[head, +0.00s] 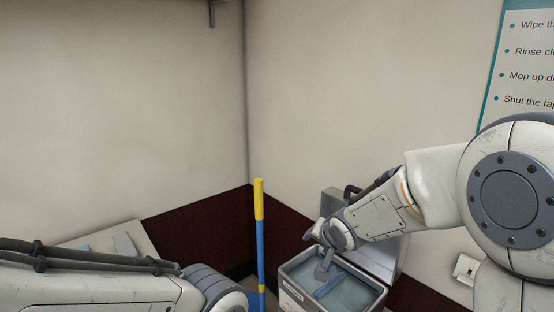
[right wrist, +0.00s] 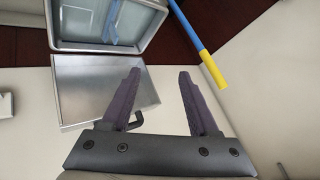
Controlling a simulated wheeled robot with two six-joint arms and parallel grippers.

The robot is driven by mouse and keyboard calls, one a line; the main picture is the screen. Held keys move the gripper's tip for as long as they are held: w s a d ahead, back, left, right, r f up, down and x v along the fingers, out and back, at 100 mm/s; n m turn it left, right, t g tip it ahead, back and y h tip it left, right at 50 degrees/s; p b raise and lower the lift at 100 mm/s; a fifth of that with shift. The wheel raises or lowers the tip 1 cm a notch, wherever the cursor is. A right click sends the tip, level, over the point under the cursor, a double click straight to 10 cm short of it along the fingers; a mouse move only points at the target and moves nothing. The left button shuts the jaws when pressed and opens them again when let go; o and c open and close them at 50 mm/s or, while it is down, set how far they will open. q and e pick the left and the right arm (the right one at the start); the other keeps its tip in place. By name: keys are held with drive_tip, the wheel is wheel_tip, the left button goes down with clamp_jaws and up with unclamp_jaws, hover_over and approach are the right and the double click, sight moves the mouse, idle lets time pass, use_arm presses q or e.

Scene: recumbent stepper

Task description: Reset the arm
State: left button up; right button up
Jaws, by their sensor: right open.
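My right gripper (head: 323,268) is over a steel basin (head: 291,290) in the head view, and its fingertips are small there. In the right wrist view the same gripper (right wrist: 158,72) has its two dark fingers spread apart with nothing between them. My left arm comes in at the lower left of the head view; its gripper is outside the picture. No stepper shows in either view.
The basin (right wrist: 68,47) holds pale liquid and a blue object (head: 329,285). Its raised steel lid (head: 385,258) stands behind. A blue-and-yellow pole (head: 260,235) stands near the wall corner. A white sign (head: 530,60) hangs right.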

drive_tip(key=s+a+f+n+g, duration=0.1)
drive_tip(key=s+n+g, duration=0.2)
drive_tip(key=s, duration=0.8)
drive_tip(key=s+a+f+n+g+b, duration=0.1)
drive_tip(key=s+n, duration=0.4)
drive_tip(key=s, duration=0.6)
drive_tip(key=s+a+f+n+g, duration=0.3)
drive_tip(key=s+n+g, duration=0.1)
drive_tip(key=s, duration=0.7)
drive_tip(key=shift+s+a+n+g+h, duration=0.2)
drive_tip(key=shift+n+g+h, duration=0.1)
drive_tip(key=shift+n, duration=0.2)
